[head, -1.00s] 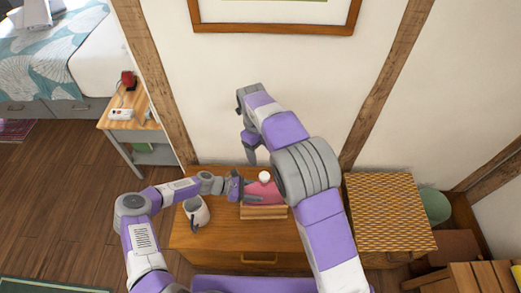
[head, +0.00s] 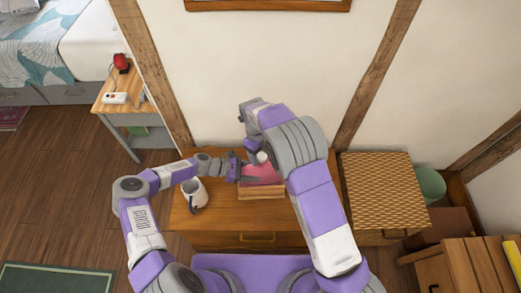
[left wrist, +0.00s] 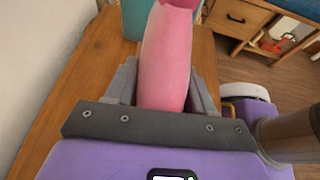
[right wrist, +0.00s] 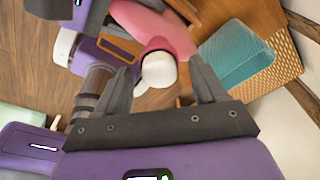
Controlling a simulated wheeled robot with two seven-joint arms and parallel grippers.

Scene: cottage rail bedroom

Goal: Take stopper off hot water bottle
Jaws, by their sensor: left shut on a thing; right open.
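The pink hot water bottle (head: 262,175) stands at a wooden holder (head: 262,192) on the dresser. Its white stopper (head: 262,157) is on the bottle's neck and shows large in the right wrist view (right wrist: 158,70). My left gripper (head: 240,168) is shut on the bottle's body, and the pink body (left wrist: 166,60) shows between its fingers in the left wrist view. My right gripper (right wrist: 160,82) is open above the bottle, with the stopper between its fingertips in the picture. I cannot tell whether either finger touches it. My right arm hides part of the bottle in the head view.
A white jug (head: 194,192) stands on the dresser's left part. The wall is close behind the dresser. A nightstand (head: 118,92) is at the left.

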